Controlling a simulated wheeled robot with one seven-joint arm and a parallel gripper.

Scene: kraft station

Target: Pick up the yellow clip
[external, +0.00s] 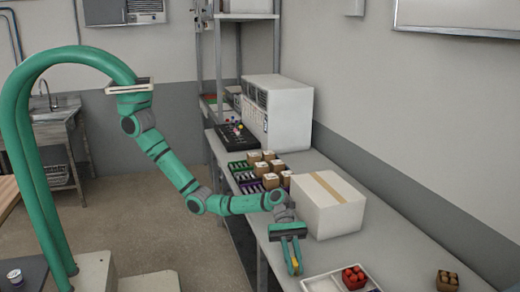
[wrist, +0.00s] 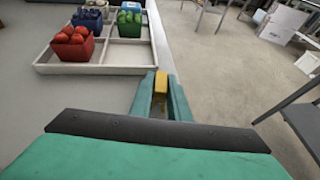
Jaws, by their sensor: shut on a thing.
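The yellow clip (wrist: 161,90) sits between the two fingers of my gripper (wrist: 161,98) in the wrist view. My gripper is shut on it. In the external view my gripper (external: 295,265) points down near the table's left edge, and a small bit of the yellow clip (external: 295,262) shows between the fingers. The fingers hide part of the clip. From these views I cannot tell how far it is above the table.
A white divided tray (external: 318,285) with a red container (external: 354,277) lies close to my gripper. The wrist view also shows blue (wrist: 88,20) and green (wrist: 130,22) containers in it. A large white box (external: 328,207) stands behind my gripper. A brown container (external: 447,280) stands farther right.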

